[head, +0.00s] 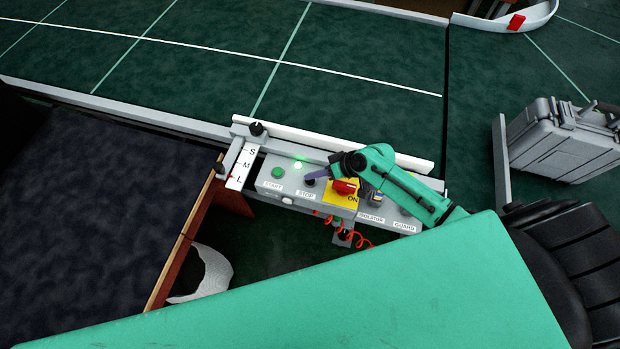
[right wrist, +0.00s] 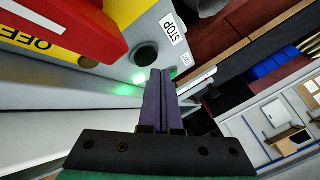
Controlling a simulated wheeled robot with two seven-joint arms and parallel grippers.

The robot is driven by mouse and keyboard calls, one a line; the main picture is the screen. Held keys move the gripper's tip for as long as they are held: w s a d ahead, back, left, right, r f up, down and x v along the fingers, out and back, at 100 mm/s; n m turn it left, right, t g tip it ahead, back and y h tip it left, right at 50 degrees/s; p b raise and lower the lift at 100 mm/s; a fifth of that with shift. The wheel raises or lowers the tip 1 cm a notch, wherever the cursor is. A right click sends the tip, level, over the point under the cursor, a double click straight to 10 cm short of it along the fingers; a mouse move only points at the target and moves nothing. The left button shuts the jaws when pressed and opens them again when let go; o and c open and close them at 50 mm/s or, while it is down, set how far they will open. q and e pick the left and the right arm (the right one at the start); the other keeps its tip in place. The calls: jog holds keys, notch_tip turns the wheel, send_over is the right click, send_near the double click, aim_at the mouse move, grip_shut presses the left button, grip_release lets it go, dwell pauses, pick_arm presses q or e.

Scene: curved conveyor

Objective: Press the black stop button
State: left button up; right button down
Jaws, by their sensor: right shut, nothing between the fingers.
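The black stop button (head: 309,182) sits on a grey control panel (head: 268,184), just above the STOP label (head: 306,195). My right gripper (head: 312,178) is shut and empty, with its purple fingertips over or beside the button and partly covering it. In the right wrist view the round black button (right wrist: 146,54) shows just beyond the fingertips (right wrist: 161,73), slightly left of them. I cannot tell whether the fingertips touch it. My left gripper is not in view.
A green start button (head: 278,172) and a lit green lamp (head: 298,164) are close by. A red rotary switch (head: 344,187) on a yellow plate (head: 350,199) stands right beside the gripper. A white rail (head: 285,135) and the green conveyor (head: 200,80) lie behind; a grey case (head: 560,140) is at right.

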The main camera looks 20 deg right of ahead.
aim_at(314, 181)
dwell(0.8)
jog(key=shift+f+b, duration=0.35)
jog(key=shift+f, duration=0.05)
jog(key=shift+f+b, duration=0.4)
jog(key=shift+f, duration=0.05)
dwell(0.4)
jog(key=shift+r, duration=0.1)
jog(key=shift+r+p, duration=0.75)
jog(key=shift+p, duration=0.1)
notch_tip(314, 181, up, 5)
jog(key=p, duration=0.5)
jog(key=shift+r, duration=0.15)
